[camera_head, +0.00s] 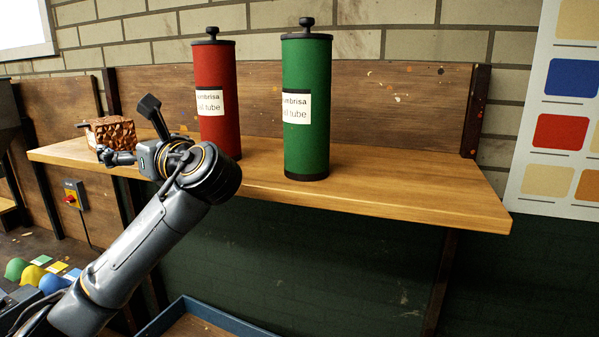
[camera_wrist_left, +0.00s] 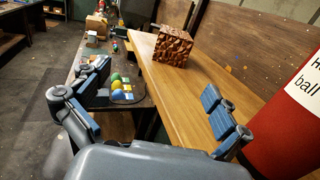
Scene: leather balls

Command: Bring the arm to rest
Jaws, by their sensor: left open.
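My left gripper (camera_head: 133,131) is at the front of the wooden shelf, near its left part, with its fingers spread wide and nothing between them. In the left wrist view the open fingers (camera_wrist_left: 160,116) frame the shelf edge and the bench beyond. A red tube (camera_head: 217,125) with a black lid stands upright on the shelf, behind and right of the gripper. Its label also shows at the right edge of the left wrist view (camera_wrist_left: 290,125). A green tube (camera_head: 306,140) stands upright farther right. My right gripper is in neither view.
The wooden shelf (camera_head: 420,197) has free room right of the green tube. A copper-brown textured block (camera_head: 116,133) sits at its left end, also in the left wrist view (camera_wrist_left: 172,46). A blue-rimmed tray (camera_head: 180,305) is below.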

